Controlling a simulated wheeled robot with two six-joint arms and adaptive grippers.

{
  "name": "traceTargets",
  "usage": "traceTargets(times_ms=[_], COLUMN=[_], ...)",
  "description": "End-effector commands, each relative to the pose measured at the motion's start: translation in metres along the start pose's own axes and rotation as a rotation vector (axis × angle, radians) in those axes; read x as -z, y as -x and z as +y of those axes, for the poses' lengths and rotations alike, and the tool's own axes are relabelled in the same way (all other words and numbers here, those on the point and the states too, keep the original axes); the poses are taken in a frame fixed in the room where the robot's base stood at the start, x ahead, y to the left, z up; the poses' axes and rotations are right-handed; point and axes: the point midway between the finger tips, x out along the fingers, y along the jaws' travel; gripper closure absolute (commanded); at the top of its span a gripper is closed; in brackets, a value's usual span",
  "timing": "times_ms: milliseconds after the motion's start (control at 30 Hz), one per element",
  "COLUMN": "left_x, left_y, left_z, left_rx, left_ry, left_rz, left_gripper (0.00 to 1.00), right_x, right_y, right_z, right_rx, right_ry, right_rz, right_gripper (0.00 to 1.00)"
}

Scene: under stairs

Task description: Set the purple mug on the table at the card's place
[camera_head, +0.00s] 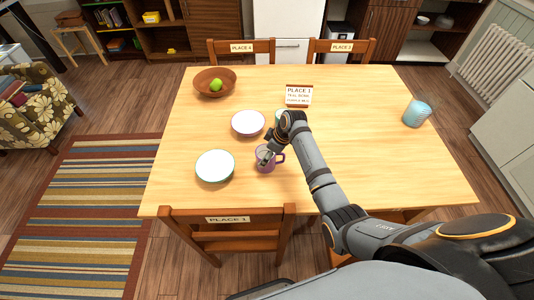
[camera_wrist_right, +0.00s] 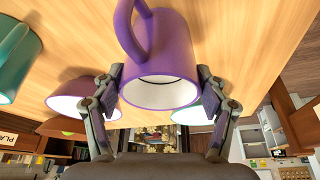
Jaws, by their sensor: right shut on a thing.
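The purple mug (camera_head: 268,165) is upright at the near side of the wooden table, with its handle to the right. My right gripper (camera_head: 264,157) is shut on it; the right wrist view shows the purple mug (camera_wrist_right: 165,60) between both fingers. I cannot tell whether its base touches the table. The card (camera_head: 299,95) stands towards the back and reads "PLACE 1, teal bowl, purple mug". The near chair has a "PLACE 1" label (camera_head: 228,220). A teal-rimmed bowl (camera_head: 215,166) sits left of the mug. My left gripper is not in view.
A pink-purple bowl (camera_head: 248,124) is behind the mug. A pale teal item (camera_head: 280,116) is partly hidden by my arm. A brown bowl (camera_head: 204,88) with green fruit stands back left, a light blue cup (camera_head: 416,114) at right. The table's right middle is clear.

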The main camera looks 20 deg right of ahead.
Motion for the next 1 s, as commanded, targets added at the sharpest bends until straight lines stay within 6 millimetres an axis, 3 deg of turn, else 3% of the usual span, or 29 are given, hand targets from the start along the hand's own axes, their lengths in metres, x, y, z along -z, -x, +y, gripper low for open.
traceTargets(times_ms=[167, 200, 333, 767, 1000], left_x=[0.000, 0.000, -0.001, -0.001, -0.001], left_y=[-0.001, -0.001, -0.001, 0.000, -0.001], left_z=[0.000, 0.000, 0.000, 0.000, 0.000], left_rx=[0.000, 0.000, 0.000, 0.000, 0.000], left_ry=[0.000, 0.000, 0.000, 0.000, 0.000], left_rz=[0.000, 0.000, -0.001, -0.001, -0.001], left_gripper=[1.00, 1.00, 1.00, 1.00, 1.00], right_x=[-0.001, -0.001, -0.001, 0.000, 0.000], right_y=[-0.002, -0.002, -0.002, 0.005, 0.058], right_z=[0.000, 0.000, 0.000, 0.001, 0.002], right_rx=[0.000, 0.000, 0.000, -0.002, -0.006], right_ry=[0.000, 0.000, 0.000, 0.000, 0.003], right_rz=[0.001, 0.000, 0.000, 0.001, 0.001], right_gripper=[0.84, 0.23, 0.05, 0.04, 0.04])
